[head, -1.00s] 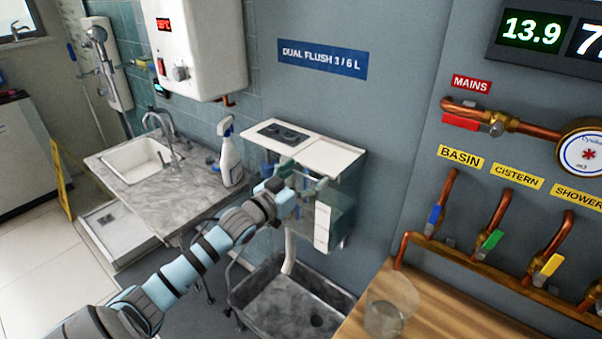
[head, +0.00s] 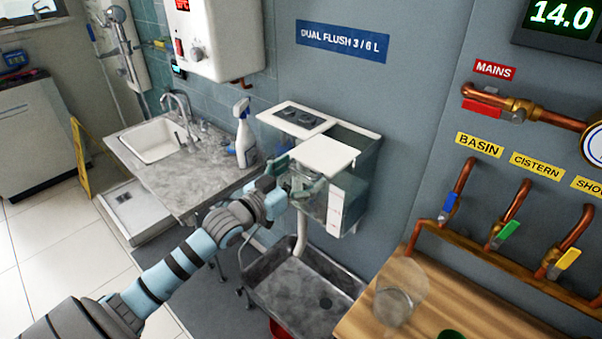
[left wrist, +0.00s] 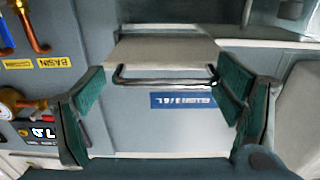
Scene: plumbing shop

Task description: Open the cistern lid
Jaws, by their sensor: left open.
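The cistern (head: 347,203) is a clear-walled tank on the grey wall. Its white lid panel (head: 327,155) is slid out toward me over the front, and a gap at the back shows the inside. The fixed part beside it carries dark flush buttons (head: 304,117). In the left wrist view the lid (left wrist: 165,50) has a dark bar handle (left wrist: 165,82) along its front edge. My left gripper (head: 297,178) is at the lid's front edge, its green-padded fingers (left wrist: 160,72) open on either side of the handle. I cannot tell whether they touch it. My right gripper is out of view.
A spray bottle (head: 243,135) stands on the basin counter (head: 190,185) left of the cistern. A grey sink (head: 305,295) is below. A wooden bench (head: 425,320) with a clear glass (head: 400,295) is at front right, under copper pipes (head: 500,255) with coloured valves.

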